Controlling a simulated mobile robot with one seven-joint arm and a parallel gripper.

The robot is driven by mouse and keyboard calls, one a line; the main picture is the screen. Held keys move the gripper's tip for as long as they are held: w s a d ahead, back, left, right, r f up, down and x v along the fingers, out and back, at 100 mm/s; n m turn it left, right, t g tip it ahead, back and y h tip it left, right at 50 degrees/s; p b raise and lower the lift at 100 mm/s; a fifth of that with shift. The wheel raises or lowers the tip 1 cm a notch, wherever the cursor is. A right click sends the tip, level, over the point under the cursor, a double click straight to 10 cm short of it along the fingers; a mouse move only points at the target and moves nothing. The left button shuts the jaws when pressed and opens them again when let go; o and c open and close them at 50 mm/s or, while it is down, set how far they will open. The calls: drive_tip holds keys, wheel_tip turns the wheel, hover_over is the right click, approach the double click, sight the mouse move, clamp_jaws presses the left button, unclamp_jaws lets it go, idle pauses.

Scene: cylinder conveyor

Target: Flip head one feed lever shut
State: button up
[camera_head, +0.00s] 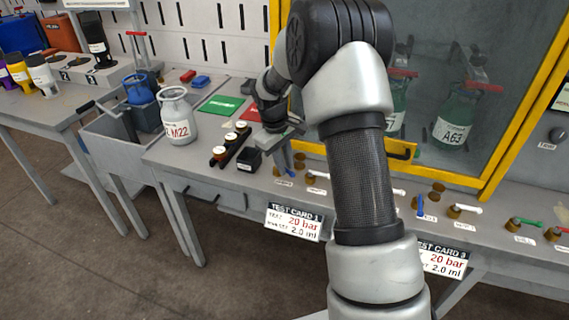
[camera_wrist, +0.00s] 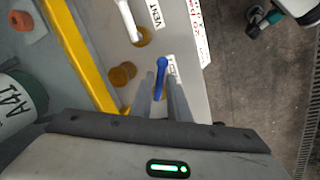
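A blue lever (camera_wrist: 160,75), which I take to be head one's feed lever, shows in the wrist view beside a small, partly hidden label. My gripper (camera_wrist: 162,88) reaches in from below in that view, one finger on each side of the lever. The fingers look apart, with narrow gaps beside the lever; I cannot tell whether either one touches it. In the head view my gripper (camera_head: 287,160) is low at the bench front, left of my forearm, and mostly hides this lever.
A white lever (camera_wrist: 128,18) by a VENT label is close by. A yellow frame (camera_wrist: 80,55) runs alongside, with a cylinder marked A41 (camera_wrist: 18,105) beyond it. In the head view, TEST CARD 1 (camera_head: 294,222) hangs below the bench edge. Another blue lever (camera_head: 420,205) is farther right.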

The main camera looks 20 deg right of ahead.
clamp_jaws()
drive_tip(key=shift+d+r+n+p, duration=0.3)
drive_tip(key=shift+n+p, duration=0.5)
drive_tip(key=shift+p, duration=0.15)
drive_tip(key=n, duration=0.1)
drive_tip(key=p, duration=0.1)
drive_tip(key=n, duration=0.1)
drive_tip(key=shift+w+d+n+t+y+p, duration=0.25)
drive_tip(key=shift+d+n+t+y+p, duration=0.05)
drive_tip(key=shift+d+p, duration=0.1)
drive_tip(key=shift+w+f+n, duration=0.2)
drive_tip(key=shift+f+n, duration=0.05)
drive_tip(key=shift+n, duration=0.45)
drive_tip(key=shift+o, duration=2.2)
unclamp_jaws()
drive_tip(key=shift+r, duration=0.1)
